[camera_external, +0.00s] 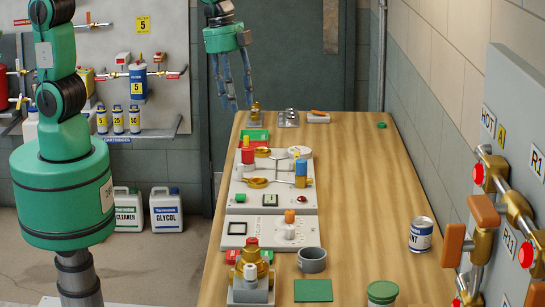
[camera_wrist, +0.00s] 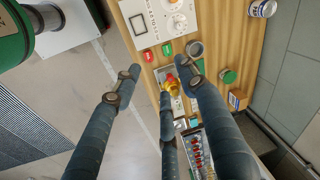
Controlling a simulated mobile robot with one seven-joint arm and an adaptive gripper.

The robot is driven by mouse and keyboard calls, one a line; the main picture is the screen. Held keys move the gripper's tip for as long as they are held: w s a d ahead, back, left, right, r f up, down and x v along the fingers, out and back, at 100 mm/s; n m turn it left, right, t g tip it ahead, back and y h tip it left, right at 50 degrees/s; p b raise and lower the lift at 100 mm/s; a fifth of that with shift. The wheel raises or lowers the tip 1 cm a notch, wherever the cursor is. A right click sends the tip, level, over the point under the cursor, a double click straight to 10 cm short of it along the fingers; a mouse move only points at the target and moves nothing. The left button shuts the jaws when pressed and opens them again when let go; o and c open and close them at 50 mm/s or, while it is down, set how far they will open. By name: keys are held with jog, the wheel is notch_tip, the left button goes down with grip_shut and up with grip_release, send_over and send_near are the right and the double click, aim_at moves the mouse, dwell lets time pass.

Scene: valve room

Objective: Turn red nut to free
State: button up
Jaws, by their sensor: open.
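A red nut (camera_external: 251,243) sits on top of a brass fitting (camera_external: 250,262) on a grey block at the near end of the wooden bench. In the wrist view the red nut (camera_wrist: 171,78) shows small and distant, between my fingers, with yellowish brass beside it. My gripper (camera_external: 238,106) hangs at the top of the external view, over the bench's far left edge in the picture. Its three blue-grey fingers are spread and empty. In the wrist view my gripper (camera_wrist: 164,78) is open, and one finger partly covers the fitting. No finger visibly touches the nut.
A grey mug (camera_external: 312,260), a green pad (camera_external: 314,290) and a green-lidded jar (camera_external: 382,292) stand right of the fitting. A white panel with a knob (camera_external: 289,217) lies behind it. A paint can (camera_external: 421,235) stands farther right. The bench's right middle is clear.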

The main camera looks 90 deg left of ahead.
jog(key=w+d+f+m+g+p, duration=0.15)
jog(key=w+d+f+m, duration=0.25)
jog(key=d+f, duration=0.45)
jog(key=m+p, duration=0.1)
jog(key=m, duration=0.2)
send_over(252, 239)
notch_tip(252, 239, down, 6)
jog(key=shift+y, duration=0.4)
jog(key=shift+f, duration=0.2)
notch_tip(252, 239, down, 14)
jog(key=shift+r, duration=0.2)
grip_shut()
